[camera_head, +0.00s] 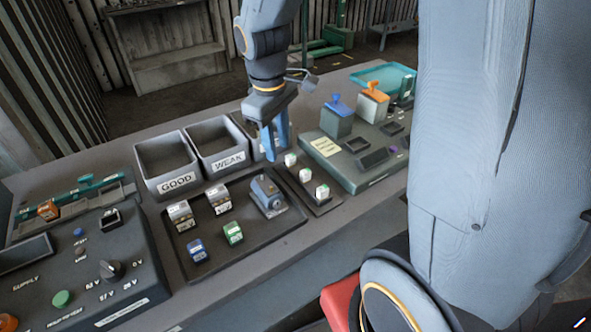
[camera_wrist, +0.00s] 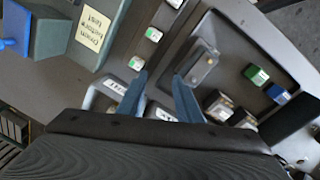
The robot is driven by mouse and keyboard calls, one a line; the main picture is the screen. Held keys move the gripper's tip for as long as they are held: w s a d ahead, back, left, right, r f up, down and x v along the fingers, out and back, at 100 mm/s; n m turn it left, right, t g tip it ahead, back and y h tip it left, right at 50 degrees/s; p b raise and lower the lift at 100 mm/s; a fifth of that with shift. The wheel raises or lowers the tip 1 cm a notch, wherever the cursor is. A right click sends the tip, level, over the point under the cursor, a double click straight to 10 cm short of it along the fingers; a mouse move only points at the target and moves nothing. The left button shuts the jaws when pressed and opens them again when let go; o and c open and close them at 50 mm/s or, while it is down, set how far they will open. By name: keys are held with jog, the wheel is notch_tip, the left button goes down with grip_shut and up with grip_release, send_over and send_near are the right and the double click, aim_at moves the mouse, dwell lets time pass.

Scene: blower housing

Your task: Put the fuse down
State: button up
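My gripper (camera_head: 275,142) points down over the third bin (camera_head: 246,124), beside the WEAK bin (camera_head: 222,145). In the wrist view its two blue fingers (camera_wrist: 159,76) stand apart, and I see nothing held between them. No part is labelled as the fuse. Small white-and-green blocks stand on a narrow strip to the right of the dark tray (camera_head: 255,236); the nearest (camera_head: 322,191) is upright. The tray holds a blue block (camera_head: 197,250), a green block (camera_head: 233,232), two white-topped blocks (camera_head: 181,214) and a grey fixture (camera_head: 268,194). The third bin's inside is mostly hidden.
The GOOD bin (camera_head: 167,163) is left of WEAK. A control panel with knobs (camera_head: 75,270) fills the front left. A grey-green unit (camera_head: 365,150) with a yellow note, and a teal tray (camera_head: 384,76), lie to the right. My arm blocks the far right.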

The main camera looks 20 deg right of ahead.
jog(key=s+m, duration=0.2)
jog(key=s, duration=0.1)
jog(key=s+f+m, duration=0.1)
jog(key=s+m, duration=0.1)
jog(key=s, duration=0.1)
jog(key=s+d+f+m, duration=0.1)
jog(key=s+m, duration=0.1)
jog(key=s, duration=0.1)
jog(key=shift+s+d+m+t+y, duration=0.1)
jog(key=shift+s+m+t+y, duration=0.2)
jog(key=shift+s+m+y, duration=0.1)
jog(key=shift+f, duration=0.1)
jog(key=shift+f, duration=0.1)
